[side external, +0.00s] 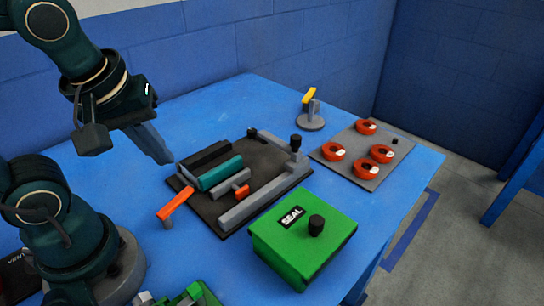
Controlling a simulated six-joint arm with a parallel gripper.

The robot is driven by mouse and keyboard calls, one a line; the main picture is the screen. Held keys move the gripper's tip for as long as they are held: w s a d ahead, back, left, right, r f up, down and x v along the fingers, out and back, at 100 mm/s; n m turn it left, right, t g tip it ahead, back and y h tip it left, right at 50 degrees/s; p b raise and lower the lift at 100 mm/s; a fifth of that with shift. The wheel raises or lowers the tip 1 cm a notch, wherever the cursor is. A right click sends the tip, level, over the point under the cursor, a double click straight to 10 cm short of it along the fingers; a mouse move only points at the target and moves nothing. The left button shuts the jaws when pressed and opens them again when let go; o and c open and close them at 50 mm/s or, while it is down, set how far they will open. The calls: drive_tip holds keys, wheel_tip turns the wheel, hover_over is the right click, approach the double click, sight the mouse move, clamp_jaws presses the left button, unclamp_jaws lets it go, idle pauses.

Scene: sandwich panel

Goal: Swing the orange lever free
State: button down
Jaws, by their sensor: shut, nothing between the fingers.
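An orange lever (173,205) sticks out at the left corner of a black panel (207,212), its bar slanting up to the right with a small stub below. A smaller orange-red tab (242,191) sits by a grey bar on the panel. A teal block (220,173) and a dark block (206,155) lie side by side on the panel's left part. My gripper (164,158) is shut and empty, pointing down to the right, above and behind the lever and apart from it.
A green box (303,239) marked SEAL, with a black knob, stands in front right. A grey plate (347,171) with several red rings lies right. A yellow-topped stand (310,112) is behind. The blue table (260,92) is clear at the back.

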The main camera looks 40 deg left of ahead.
drive_tip(key=a+f+n+g, duration=0.1)
drive_tip(key=a+f+n, duration=0.2)
drive_tip(key=f, duration=0.1)
drive_tip(key=w+a+f+n+g+y, duration=0.1)
drive_tip(key=a+f+n+g, duration=0.1)
drive_tip(key=a+f+n, duration=0.1)
drive_tip(key=a+f+n+g+y, duration=0.1)
drive_tip(key=a+f+n+g, duration=0.1)
drive_tip(key=f, duration=0.3)
drive_tip(key=shift+w+a+n, duration=0.25)
drive_tip(key=shift+a+n, duration=0.4)
drive_tip(key=shift+n, duration=0.25)
drive_tip(key=shift+w+d+f, duration=0.15)
drive_tip(key=shift+d, duration=0.1)
drive_tip(key=shift+w+d, duration=0.25)
drive_tip(key=shift+d, duration=0.6)
drive_tip(key=shift+w+d, duration=0.2)
drive_tip(key=shift+d, duration=0.6)
